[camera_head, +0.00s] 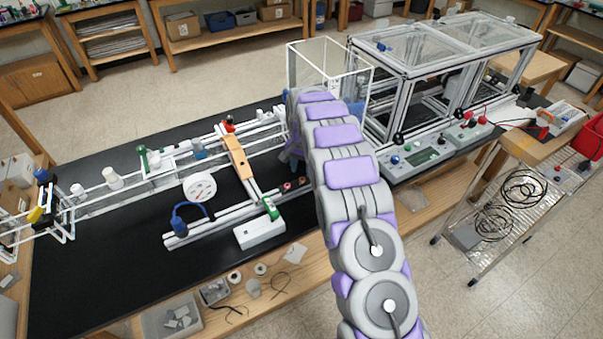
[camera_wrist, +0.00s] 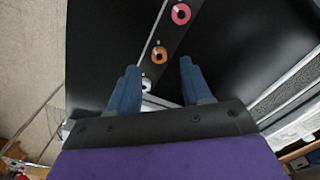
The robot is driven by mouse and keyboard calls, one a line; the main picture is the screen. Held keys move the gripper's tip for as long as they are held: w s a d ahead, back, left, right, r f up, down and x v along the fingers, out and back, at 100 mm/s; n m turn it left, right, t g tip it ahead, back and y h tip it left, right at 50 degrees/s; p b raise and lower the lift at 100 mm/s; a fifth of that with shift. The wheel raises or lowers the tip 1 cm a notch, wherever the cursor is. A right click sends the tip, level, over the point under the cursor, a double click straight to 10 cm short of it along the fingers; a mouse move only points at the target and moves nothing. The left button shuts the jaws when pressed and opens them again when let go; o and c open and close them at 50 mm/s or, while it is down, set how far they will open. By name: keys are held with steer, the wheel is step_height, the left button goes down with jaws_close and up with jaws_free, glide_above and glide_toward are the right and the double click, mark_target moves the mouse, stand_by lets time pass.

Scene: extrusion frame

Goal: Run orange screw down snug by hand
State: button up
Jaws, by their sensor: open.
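The orange screw (camera_wrist: 159,55) shows in the wrist view as an orange round head with a dark centre, on a dark strip. My gripper (camera_wrist: 158,66) is open, with its two blue fingers to the left and right of the orange head. No contact shows, and I cannot tell the height gap. A pink round head (camera_wrist: 181,14) lies farther up the strip, and a white one (camera_wrist: 147,85) lies between the fingers, nearer the palm. In the head view my arm covers most of the gripper; a blue part of it (camera_head: 291,156) shows beside the frame rails.
The black table top (camera_head: 110,270) carries a white rail frame (camera_head: 130,190), a round dial (camera_head: 199,187) and an orange-brown bar (camera_head: 239,157). A clear box (camera_head: 330,62) and an extrusion enclosure (camera_head: 440,55) stand behind and right of my arm. A wire cart (camera_head: 505,205) is at right.

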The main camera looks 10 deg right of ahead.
mark_target(301, 180)
step_height(301, 180, up, 13)
steer(key=shift+r+p, duration=0.15)
steer(key=shift+p, duration=0.3)
steer(key=shift+w, duration=0.1)
